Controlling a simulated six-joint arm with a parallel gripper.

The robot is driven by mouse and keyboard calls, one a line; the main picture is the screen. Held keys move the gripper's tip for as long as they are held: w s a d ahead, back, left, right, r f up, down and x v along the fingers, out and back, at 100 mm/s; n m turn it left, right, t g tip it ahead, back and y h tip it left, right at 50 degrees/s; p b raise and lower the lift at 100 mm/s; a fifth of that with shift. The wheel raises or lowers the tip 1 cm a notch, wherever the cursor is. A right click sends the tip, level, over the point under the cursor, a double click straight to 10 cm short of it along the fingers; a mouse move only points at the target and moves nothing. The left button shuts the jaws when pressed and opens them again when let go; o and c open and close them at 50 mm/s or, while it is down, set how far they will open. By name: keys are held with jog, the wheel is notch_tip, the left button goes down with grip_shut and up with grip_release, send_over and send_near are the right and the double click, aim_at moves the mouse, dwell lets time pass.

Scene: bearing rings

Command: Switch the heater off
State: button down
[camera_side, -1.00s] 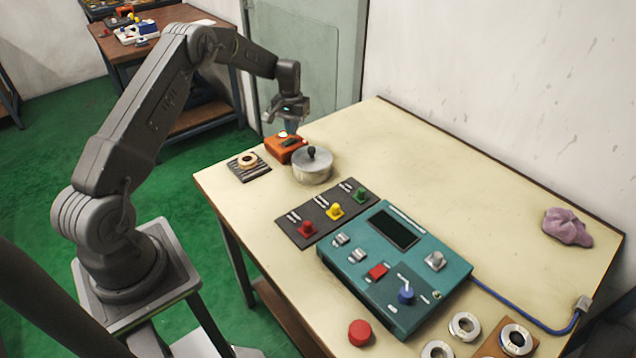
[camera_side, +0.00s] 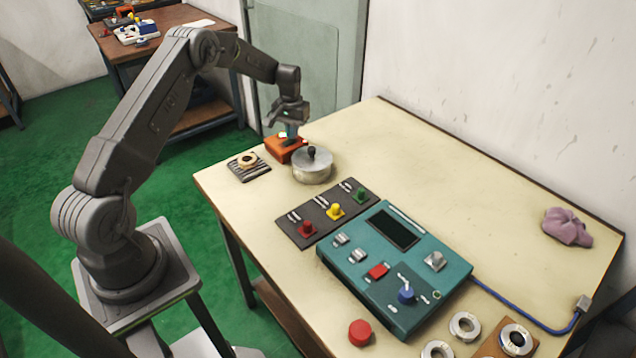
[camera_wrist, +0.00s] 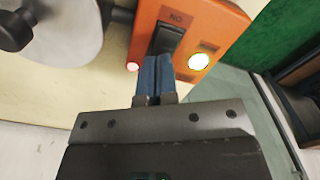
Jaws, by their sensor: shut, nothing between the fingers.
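The heater is an orange box (camera_side: 279,152) at the far left of the bench, beside the metal pot (camera_side: 311,168). In the wrist view its orange face (camera_wrist: 205,22) carries a black rocker switch (camera_wrist: 168,38), with the label at the switch's far end reading upside down. A round lamp (camera_wrist: 199,62) beside the switch glows bright white. My gripper (camera_wrist: 156,60) is shut and empty, its blue fingers together. The fingertips are at the switch's near end and cover part of it; I cannot tell whether they touch. In the side view my gripper (camera_side: 291,132) is low over the box.
The pot's dark knob and lid (camera_wrist: 62,30) are close to the left of the fingers in the wrist view. A bearing ring (camera_side: 247,160) lies on a striped pad to the left. A button panel (camera_side: 322,219) and teal console (camera_side: 345,262) stand nearer the front.

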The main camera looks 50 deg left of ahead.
jog(key=shift+f, duration=0.55)
dwell(0.4)
jog(key=shift+r, duration=3.6)
jog(key=shift+r, duration=0.1)
jog(key=s+d+r+m+t, duration=0.1)
jog(key=s+d+r+m, duration=0.1)
jog(key=s+d+r, duration=0.55)
jog(key=s+d+r+m+t, duration=0.1)
jog(key=s+d+r+t, duration=0.15)
jog(key=d+r, duration=0.85)
jog(key=s+d+r+m+t, duration=0.1)
jog(key=s+d, duration=0.4)
jog(key=s, duration=0.5)
jog(key=s+d+m+t, duration=0.1)
jog(key=s+d, duration=0.4)
jog(key=s, duration=0.6)
jog(key=shift+r+m, duration=0.35)
jog(key=shift+m, duration=0.15)
